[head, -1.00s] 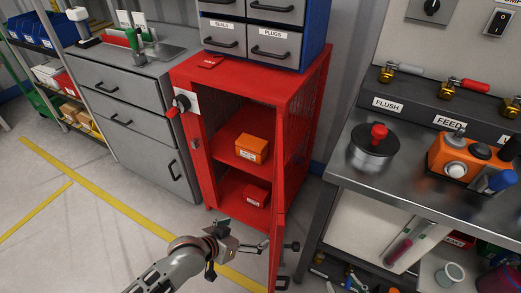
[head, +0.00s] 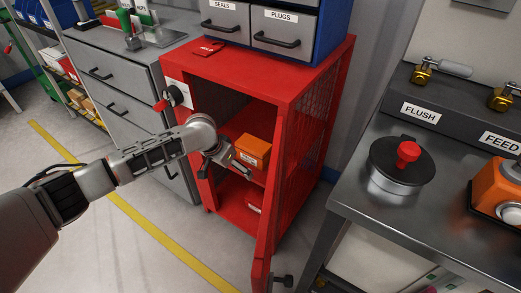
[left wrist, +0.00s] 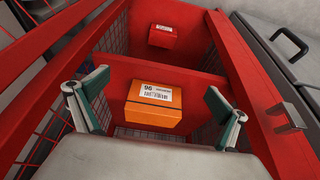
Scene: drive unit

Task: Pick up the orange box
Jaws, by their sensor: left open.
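The orange box (head: 252,150) has a white label and sits on the upper shelf of the open red cabinet (head: 310,75). The left wrist view shows the orange box (left wrist: 153,108) centred between my fingers. My left gripper (head: 222,168) is at the cabinet opening, just in front of the box. Its two fingers (left wrist: 158,110) are spread apart with nothing between them, and I see no contact with the box. Part of the box's near left side is hidden behind the gripper in the head view. My right gripper is not in view.
A red box (left wrist: 162,36) lies on the lower shelf. The open cabinet door (head: 272,205) stands at the right of the opening. Grey drawers (head: 120,100) are to the left. A steel workbench (head: 350,195) with a pot (head: 398,170) is to the right.

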